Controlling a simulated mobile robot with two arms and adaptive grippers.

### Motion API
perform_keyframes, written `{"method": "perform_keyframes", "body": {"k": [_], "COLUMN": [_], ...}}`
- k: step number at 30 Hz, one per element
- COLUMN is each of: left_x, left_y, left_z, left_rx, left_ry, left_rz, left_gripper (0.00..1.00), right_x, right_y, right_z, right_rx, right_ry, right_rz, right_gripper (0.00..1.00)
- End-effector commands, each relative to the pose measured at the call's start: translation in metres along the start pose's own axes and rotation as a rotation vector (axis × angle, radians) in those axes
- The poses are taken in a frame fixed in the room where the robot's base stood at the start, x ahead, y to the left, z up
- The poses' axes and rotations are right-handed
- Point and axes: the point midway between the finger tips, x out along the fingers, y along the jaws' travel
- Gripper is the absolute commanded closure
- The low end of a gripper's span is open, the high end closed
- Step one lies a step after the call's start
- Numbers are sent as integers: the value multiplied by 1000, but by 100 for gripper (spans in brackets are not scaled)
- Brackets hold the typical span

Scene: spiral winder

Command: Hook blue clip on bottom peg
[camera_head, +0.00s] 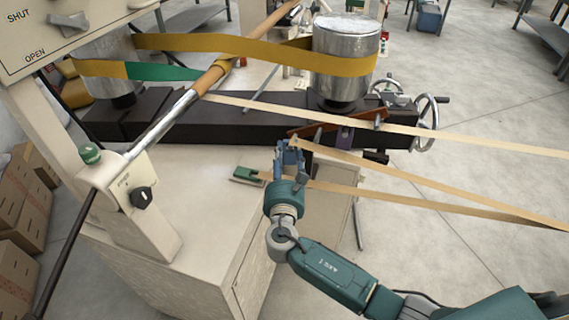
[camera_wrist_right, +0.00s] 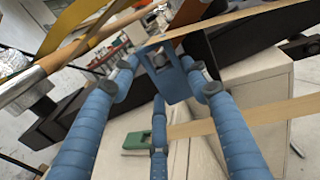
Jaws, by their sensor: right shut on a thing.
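My right gripper (camera_head: 288,158) is shut on the blue clip. In the right wrist view the blue clip (camera_wrist_right: 172,78), a block with a dark opening, sits between the tips of the blue fingers (camera_wrist_right: 165,88). In the head view the clip is hard to tell from the fingers. The gripper is just below the left end of a rust-brown bar (camera_head: 308,130) that carries pegs, with tan strips running past it. Whether the clip touches a peg cannot be told. My left gripper is not in view.
A green clip (camera_head: 248,175) lies on the pale machine top (camera_head: 195,190); it also shows in the right wrist view (camera_wrist_right: 136,140). Tan strips (camera_head: 440,203) stretch to the right. A metal roller (camera_head: 345,75) and handwheel (camera_head: 428,118) stand behind.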

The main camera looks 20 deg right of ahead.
Motion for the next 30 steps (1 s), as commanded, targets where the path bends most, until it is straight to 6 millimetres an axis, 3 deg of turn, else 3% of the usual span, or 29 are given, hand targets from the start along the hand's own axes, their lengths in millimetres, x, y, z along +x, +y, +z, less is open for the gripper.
{"method": "perform_keyframes", "body": {"k": [15, 30], "left_x": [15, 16], "left_y": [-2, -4], "left_z": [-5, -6], "left_rx": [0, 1], "left_ry": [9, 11], "left_rz": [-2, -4], "left_gripper": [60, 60], "right_x": [28, 34], "right_y": [-8, -9], "right_z": [-5, -8], "right_rx": [-1, 1], "right_ry": [-1, 0], "right_rz": [0, 0], "right_gripper": [79, 79]}}
